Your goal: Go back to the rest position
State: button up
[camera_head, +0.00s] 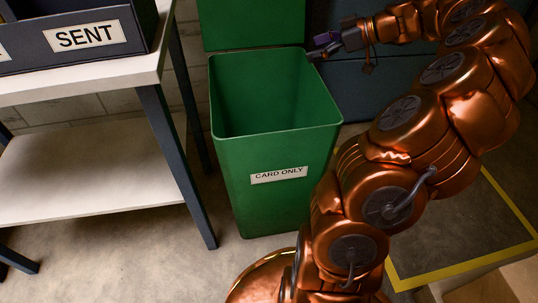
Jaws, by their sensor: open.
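My gripper (324,47) is at the upper middle of the head view, by the upper right rim of a green bin (277,163). It is open, and I see nothing held in it. My copper arm rises from the lower middle, bends at the upper right and reaches back left to the gripper. The bin stands open with a white label reading "CARD ONLY" on its front. Its inside is dark, and I cannot see its bottom.
A table (90,80) with a lower shelf (90,180) stands at the left. A dark box marked "SENT" (75,38) sits on it. Yellow floor tape (460,262) and a cardboard-coloured thing (500,285) are at the lower right. Bare floor lies in front of the bin.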

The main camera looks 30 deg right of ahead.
jog(key=s+a+r+g+p, duration=0.2)
jog(key=a+r+p, duration=0.25)
jog(key=a, duration=0.45)
jog(key=s+a+r+m+g+p, duration=0.1)
jog(key=s+a+r+g+p, duration=0.2)
jog(key=a+p, duration=0.45)
jog(key=s+a+r+g+p, duration=0.15)
jog(key=a+r+p, duration=0.35)
jog(key=a, duration=0.6)
jog(key=s+a+r+m+g+h+p, duration=0.35)
jog(key=s+a+r+p, duration=0.25)
jog(key=s+p, duration=0.35)
jog(key=s+r+m+h+p, duration=0.1)
jog(key=s+r+h+p, duration=0.1)
jog(key=s+p, duration=0.2)
jog(key=s+d+r+m+g+h+p, duration=0.1)
jog(key=s+r+p, duration=0.1)
jog(key=s+p, duration=0.2)
jog(key=s, duration=0.3)
jog(key=shift+s+d+m+h+p, duration=0.3)
jog(key=shift+s+m+h+p, duration=0.05)
jog(key=shift+s+d, duration=0.3)
jog(key=shift+s, duration=0.2)
